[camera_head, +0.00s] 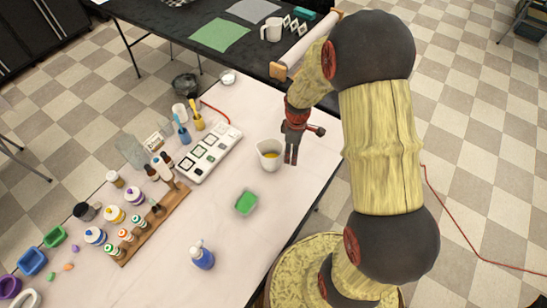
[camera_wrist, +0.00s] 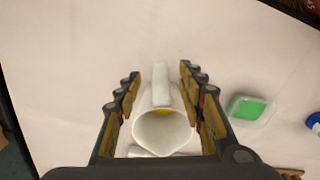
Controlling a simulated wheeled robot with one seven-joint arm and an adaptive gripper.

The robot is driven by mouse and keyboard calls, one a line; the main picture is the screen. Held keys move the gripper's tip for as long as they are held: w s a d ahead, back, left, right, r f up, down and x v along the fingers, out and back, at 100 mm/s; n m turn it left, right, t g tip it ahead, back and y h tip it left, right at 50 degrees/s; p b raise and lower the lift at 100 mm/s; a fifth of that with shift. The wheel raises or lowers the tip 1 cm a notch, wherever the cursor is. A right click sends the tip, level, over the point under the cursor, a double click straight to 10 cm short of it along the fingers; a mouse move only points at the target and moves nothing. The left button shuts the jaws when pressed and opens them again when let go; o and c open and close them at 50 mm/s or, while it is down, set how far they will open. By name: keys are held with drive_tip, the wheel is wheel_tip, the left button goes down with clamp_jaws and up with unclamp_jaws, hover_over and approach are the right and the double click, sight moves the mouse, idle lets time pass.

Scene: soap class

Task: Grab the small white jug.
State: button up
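The small white jug (camera_head: 268,148) stands upright on the pale table, with something yellow inside. In the wrist view the jug (camera_wrist: 163,132) is seen from above, its handle (camera_wrist: 161,88) between my fingers. My gripper (camera_head: 291,157) points down just right of the jug in the head view. In the wrist view my gripper (camera_wrist: 160,76) is open, with a finger on each side of the handle and gaps between. The fingertips' height against the handle is hard to tell.
A green soap dish (camera_head: 246,203) and a blue-white bottle (camera_head: 202,255) stand nearer. A white multi-panel tray (camera_head: 210,152) and a wooden rack of small bottles (camera_head: 152,225) lie to the left. A larger white mug (camera_head: 272,29) stands on the black table behind.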

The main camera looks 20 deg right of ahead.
wheel_tip(320, 180, down, 4)
drive_tip(key=shift+a+f+b, duration=0.1)
drive_tip(key=shift+b, duration=0.4)
drive_tip(key=shift+c, duration=1.1)
drive_tip(key=c, duration=0.7)
clamp_jaws()
